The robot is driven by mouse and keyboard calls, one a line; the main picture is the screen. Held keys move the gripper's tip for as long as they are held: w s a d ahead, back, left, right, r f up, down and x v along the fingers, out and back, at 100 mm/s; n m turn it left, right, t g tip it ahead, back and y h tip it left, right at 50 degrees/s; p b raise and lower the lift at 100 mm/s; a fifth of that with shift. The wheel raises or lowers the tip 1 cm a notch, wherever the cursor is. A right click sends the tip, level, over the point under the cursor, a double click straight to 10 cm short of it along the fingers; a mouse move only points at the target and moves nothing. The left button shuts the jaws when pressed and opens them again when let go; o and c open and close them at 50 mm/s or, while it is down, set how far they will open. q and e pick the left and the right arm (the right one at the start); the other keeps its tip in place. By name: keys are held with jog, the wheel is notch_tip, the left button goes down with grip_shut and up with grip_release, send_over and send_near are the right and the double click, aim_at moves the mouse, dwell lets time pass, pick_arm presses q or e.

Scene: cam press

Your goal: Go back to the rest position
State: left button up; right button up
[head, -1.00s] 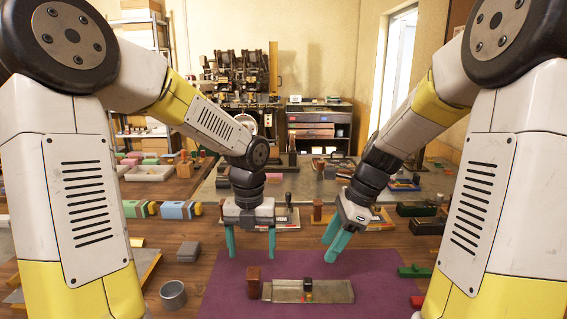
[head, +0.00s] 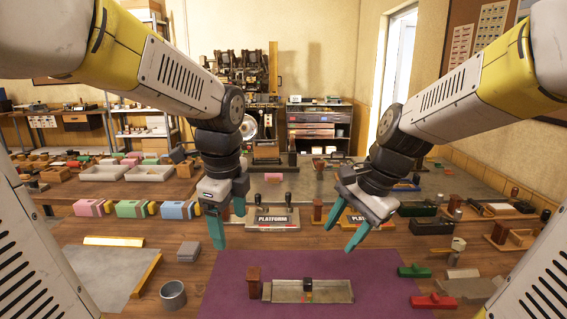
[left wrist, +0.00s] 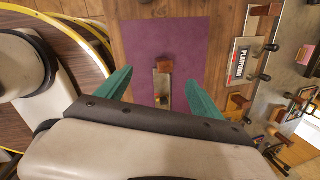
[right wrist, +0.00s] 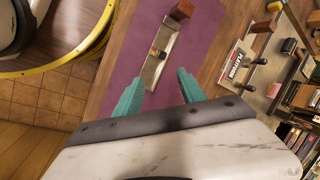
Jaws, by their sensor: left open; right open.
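My left gripper (head: 229,228) is open and empty, raised above the bench to the left of the purple mat. Its teal fingers also show in the left wrist view (left wrist: 158,92), spread apart over the mat. My right gripper (head: 346,230) is open and empty, raised above the bench behind the mat's right part. It also shows open in the right wrist view (right wrist: 157,90). A metal tray (head: 330,292) with a small black piece (head: 307,285) lies on the purple mat (head: 225,298). A brown wooden block (head: 253,284) stands at the tray's left end. Neither gripper touches anything.
A metal cup (head: 173,294) stands left of the mat. Green (head: 414,271) and red (head: 433,301) pieces lie to its right. A PLATFORM stamp plate (head: 271,225) sits behind. Pink, green and blue boxes (head: 174,210) line the left.

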pick_arm(q)
jog(key=s+a+r+n+t+h, duration=0.2)
jog(key=s+n, duration=0.5)
jog(key=n, duration=1.3)
jog(key=shift+s+a+r+n+t, duration=0.45)
jog(key=shift+a+t, duration=0.15)
jog(key=shift+t, duration=0.3)
pick_arm(e)
jog(key=s+d+r+n+t+h, duration=0.1)
jog(key=s+r+n+t, duration=0.2)
jog(key=n, duration=0.7)
jog(key=s+r, duration=0.2)
jog(key=s, duration=0.2)
jog(key=shift+s+d+n+t, duration=0.25)
jog(key=shift+d+n+t, duration=0.05)
jog(key=shift+d+n, duration=0.1)
